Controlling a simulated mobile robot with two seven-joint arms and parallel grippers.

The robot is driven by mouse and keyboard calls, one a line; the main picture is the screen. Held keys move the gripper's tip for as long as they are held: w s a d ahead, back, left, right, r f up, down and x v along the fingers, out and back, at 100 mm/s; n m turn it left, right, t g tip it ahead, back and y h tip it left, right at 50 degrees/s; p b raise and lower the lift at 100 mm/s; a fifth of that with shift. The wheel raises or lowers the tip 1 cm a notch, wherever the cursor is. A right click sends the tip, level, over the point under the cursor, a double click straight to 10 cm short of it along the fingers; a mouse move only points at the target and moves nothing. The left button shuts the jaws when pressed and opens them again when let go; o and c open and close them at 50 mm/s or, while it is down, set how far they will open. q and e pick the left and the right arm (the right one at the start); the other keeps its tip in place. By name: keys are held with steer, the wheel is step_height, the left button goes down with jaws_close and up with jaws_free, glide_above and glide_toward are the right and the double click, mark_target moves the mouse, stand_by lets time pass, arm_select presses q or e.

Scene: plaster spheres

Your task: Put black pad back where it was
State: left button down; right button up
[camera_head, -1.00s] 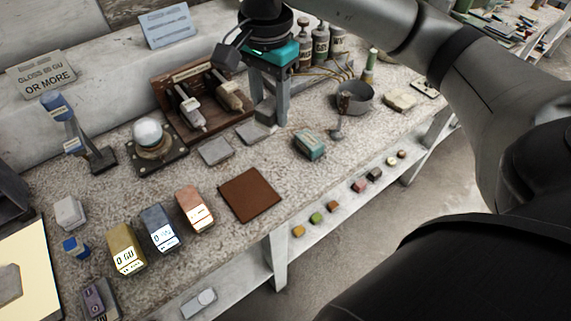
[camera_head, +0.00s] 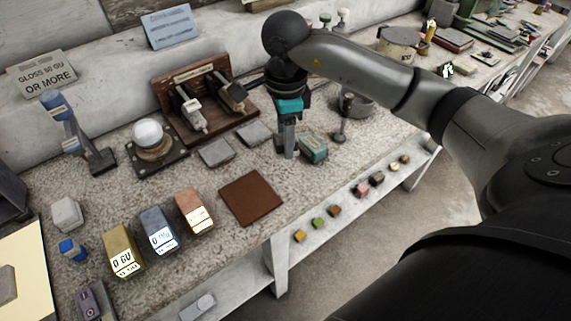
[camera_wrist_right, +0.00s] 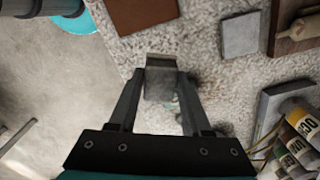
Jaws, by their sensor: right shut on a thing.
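My right gripper (camera_head: 288,148) is low over the bench, just left of a teal box (camera_head: 313,148). In the head view the pad is mostly hidden by the fingers. I cannot tell whether it touches the bench top. My left gripper is not in view.
A brown square mat (camera_head: 251,198) lies near the bench's front edge. Two grey tiles (camera_head: 216,152) (camera_head: 254,133) lie left of the gripper. A grey bowl (camera_head: 357,106) stands behind right. Several small coloured blocks (camera_head: 334,211) sit on the lower shelf. Speckled bench between mat and gripper is free.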

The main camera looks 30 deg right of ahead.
mark_target(285, 174)
steer(key=shift+f+b, duration=0.5)
steer(key=shift+f, duration=3.4)
steer(key=shift+f, duration=0.1)
steer(key=shift+f, duration=0.15)
steer(key=o, duration=1.2)
steer(key=shift+r, duration=0.2)
steer(key=shift+w+r, duration=0.1)
steer(key=shift+r, duration=0.25)
step_height(285, 174, up, 11)
steer(key=shift+r+p, duration=0.2)
steer(key=shift+p, duration=0.65)
